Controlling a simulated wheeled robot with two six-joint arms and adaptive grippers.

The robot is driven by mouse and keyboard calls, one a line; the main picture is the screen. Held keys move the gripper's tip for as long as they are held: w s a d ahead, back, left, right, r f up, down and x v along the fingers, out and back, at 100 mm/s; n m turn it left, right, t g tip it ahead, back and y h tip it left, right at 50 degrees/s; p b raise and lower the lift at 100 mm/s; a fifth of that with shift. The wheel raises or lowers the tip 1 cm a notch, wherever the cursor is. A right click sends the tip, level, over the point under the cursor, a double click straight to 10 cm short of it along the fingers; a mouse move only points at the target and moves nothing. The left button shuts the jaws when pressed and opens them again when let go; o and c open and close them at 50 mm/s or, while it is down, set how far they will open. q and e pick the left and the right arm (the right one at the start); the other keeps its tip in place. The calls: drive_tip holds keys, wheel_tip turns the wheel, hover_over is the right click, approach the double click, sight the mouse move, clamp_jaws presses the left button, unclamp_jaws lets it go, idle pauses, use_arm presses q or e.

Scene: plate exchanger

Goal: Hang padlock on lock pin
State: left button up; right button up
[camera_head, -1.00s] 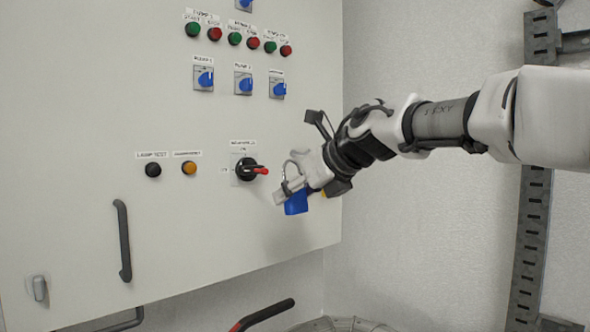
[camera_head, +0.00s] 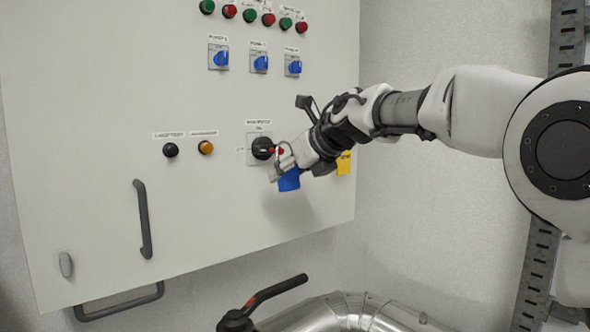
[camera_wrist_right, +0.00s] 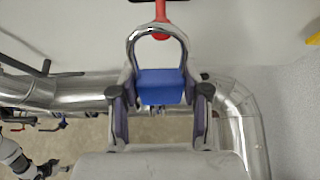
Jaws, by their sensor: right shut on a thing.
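My right gripper (camera_head: 284,173) is shut on a blue padlock (camera_head: 289,182) in front of the cabinet door. The padlock's body also shows between the two fingers in the right wrist view (camera_wrist_right: 161,87), with its silver shackle pointing up. The lock pin is the red lever (camera_head: 278,151) of the black rotary switch (camera_head: 262,148); in the right wrist view the red lever (camera_wrist_right: 161,28) reaches down to the top of the shackle. Its red end shows within the shackle loop there; I cannot tell if it passes through. My left gripper is not in view.
The cabinet door (camera_head: 110,95) carries blue switches (camera_head: 259,62), push buttons and a black handle (camera_head: 142,220). Below are a silver pipe (camera_head: 345,312) and a valve lever (camera_head: 275,291). A yellow tag (camera_head: 344,163) shows behind my right wrist.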

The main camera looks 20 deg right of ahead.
drive_tip(key=w, duration=0.1)
drive_tip(key=w+p, duration=0.1)
drive_tip(key=w+a+f, duration=0.1)
drive_tip(key=shift+w+p, duration=0.1)
drive_tip(key=shift+p, duration=0.25)
drive_tip(key=shift+d, duration=0.1)
idle(0.3)
drive_tip(key=o, duration=1.3)
